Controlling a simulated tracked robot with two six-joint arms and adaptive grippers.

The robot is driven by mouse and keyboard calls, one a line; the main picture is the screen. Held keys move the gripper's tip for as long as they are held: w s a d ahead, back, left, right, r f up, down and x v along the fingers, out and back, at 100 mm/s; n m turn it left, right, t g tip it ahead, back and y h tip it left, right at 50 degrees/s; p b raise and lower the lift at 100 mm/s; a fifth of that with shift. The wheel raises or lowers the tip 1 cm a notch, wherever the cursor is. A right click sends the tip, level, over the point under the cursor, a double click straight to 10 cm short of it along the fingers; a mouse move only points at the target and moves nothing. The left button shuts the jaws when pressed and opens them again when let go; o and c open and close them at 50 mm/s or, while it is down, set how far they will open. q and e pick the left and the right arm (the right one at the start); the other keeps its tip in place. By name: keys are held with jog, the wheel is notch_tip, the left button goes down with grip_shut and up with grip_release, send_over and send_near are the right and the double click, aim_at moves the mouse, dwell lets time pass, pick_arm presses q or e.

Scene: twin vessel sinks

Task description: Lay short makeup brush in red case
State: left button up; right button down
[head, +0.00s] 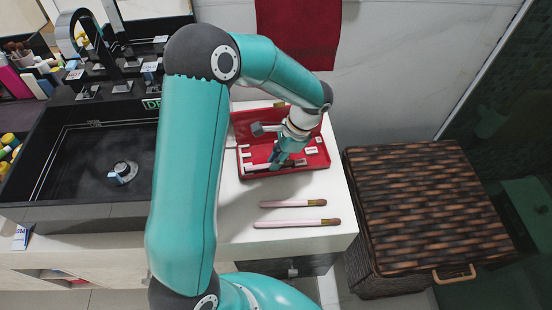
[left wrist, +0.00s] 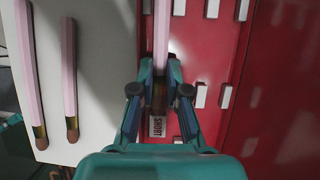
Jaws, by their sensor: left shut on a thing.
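The open red case (head: 322,160) lies on the white counter, with its lid toward the wall. It also shows in the left wrist view (left wrist: 205,55), with white holder blocks and a white label reading SHORT (left wrist: 157,127). My left gripper (head: 280,160) reaches down over the case. In the left wrist view its fingers (left wrist: 160,78) are shut around a makeup brush with a pink handle (left wrist: 161,35), low over the row by the SHORT label. I cannot tell whether the brush touches the case floor. My right gripper is not in view.
Two pink brushes, a shorter one (head: 290,203) and a longer one (head: 297,223), lie on the counter in front of the case. A dark vessel sink (head: 70,190) stands left, and a brown wicker hamper (head: 430,215) stands right. A red towel (head: 298,35) hangs behind.

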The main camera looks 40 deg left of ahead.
pick_arm(q)
jog(key=o, duration=1.1)
jog(key=shift+o, duration=0.2)
jog(key=shift+r, duration=0.1)
jog(key=shift+r+p, duration=3.15)
jog(key=shift+r, duration=0.8)
